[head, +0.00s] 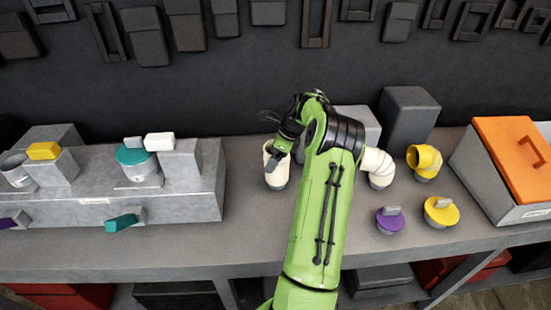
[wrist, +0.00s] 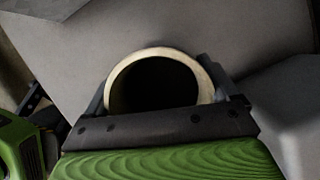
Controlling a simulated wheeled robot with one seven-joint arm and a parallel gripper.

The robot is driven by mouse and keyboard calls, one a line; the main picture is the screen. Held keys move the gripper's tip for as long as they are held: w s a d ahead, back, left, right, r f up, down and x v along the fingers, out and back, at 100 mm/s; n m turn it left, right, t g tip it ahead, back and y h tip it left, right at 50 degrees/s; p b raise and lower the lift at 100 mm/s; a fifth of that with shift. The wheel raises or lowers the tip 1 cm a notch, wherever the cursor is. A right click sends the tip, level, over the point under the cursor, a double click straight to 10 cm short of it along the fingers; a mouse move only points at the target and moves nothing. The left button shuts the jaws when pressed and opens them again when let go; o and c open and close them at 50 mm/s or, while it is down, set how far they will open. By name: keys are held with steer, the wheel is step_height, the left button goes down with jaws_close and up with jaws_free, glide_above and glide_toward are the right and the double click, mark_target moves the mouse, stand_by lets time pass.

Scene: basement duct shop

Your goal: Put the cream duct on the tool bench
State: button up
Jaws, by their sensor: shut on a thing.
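A cream duct (head: 272,174) with a round open top is upright near the middle of the long grey bench (head: 250,238). My gripper (head: 280,153) is shut on it near its upper part. In the wrist view my gripper (wrist: 160,92) has a jaw on each side of the duct's cream rim (wrist: 150,52), with the dark opening between them. I cannot tell whether the duct's lower end touches the bench. A second cream piece, a ribbed elbow (head: 378,166), stands right of my arm and is partly hidden by it.
A metal block (head: 190,195) with teal- and yellow-topped items stands left. A yellow elbow (head: 425,161), a purple-lidded piece (head: 390,219), a yellow-lidded piece (head: 441,211) and an orange-lidded box (head: 507,160) stand right. Grey blocks (head: 408,112) stand behind. Bare bench shows in front of the duct.

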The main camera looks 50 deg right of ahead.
steer(key=o, duration=1.3)
steer(key=shift+f, duration=0.1)
steer(key=p+v, duration=0.2)
steer(key=v, duration=1)
steer(key=w+a+r+n+h, duration=0.1)
steer(key=a+r+n, duration=0.35)
steer(key=a, duration=0.45)
steer(key=w+a+r+n+g+h, duration=0.1)
steer(key=a+r+n, duration=0.2)
steer(key=a+n, duration=0.5)
steer(key=w+a+r+n+h, duration=0.1)
steer(key=a+r+n, duration=0.25)
steer(key=a, duration=0.75)
steer(key=s+a+f+n+t, duration=0.1)
steer(key=s+a+n, duration=0.3)
steer(key=s+n, duration=0.1)
steer(key=s+a+f+n, duration=0.1)
steer(key=s+a+n, duration=0.4)
steer(key=s, duration=0.1)
steer(key=s+a+f+n+t+y, duration=0.1)
steer(key=s+a+n, duration=0.3)
steer(key=s+n, duration=0.1)
steer(key=shift+s+a+f+t, duration=0.1)
steer(key=shift+s+a+t, duration=0.2)
steer(key=shift+a, duration=0.1)
